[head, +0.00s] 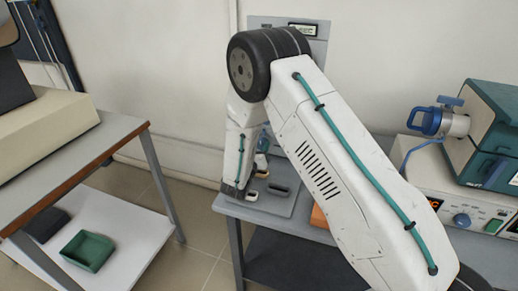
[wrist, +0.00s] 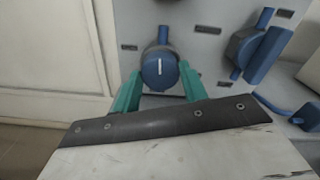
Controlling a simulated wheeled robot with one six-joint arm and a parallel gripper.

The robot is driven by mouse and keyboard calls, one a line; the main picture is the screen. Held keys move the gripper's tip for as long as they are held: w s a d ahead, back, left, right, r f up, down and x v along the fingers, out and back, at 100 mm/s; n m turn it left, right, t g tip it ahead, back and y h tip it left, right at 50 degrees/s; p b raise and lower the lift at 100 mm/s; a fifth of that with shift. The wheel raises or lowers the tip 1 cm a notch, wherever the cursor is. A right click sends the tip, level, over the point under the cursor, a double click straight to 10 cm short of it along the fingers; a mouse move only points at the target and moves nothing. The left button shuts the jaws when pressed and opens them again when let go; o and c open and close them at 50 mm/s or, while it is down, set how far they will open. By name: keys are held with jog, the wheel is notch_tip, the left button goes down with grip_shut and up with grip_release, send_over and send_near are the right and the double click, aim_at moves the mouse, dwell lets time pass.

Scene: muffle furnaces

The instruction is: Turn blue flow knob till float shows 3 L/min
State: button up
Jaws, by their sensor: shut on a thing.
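In the wrist view, the round blue knob (wrist: 158,72), with a white line on its face standing close to upright, sits on a grey panel (wrist: 200,45). My gripper (wrist: 160,80) has one teal finger on each side of the knob and is shut on it. In the head view, my arm covers the knob and most of the grey panel (head: 325,30). The float and its scale cannot be made out in either view.
A blue lever handle (wrist: 258,52) sticks out right of the knob.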

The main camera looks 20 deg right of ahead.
jog(key=o, duration=1)
jog(key=shift+s, duration=0.1)
jog(key=v, duration=0.7)
jog(key=shift+s+a, duration=0.2)
jog(key=shift+a, duration=0.05)
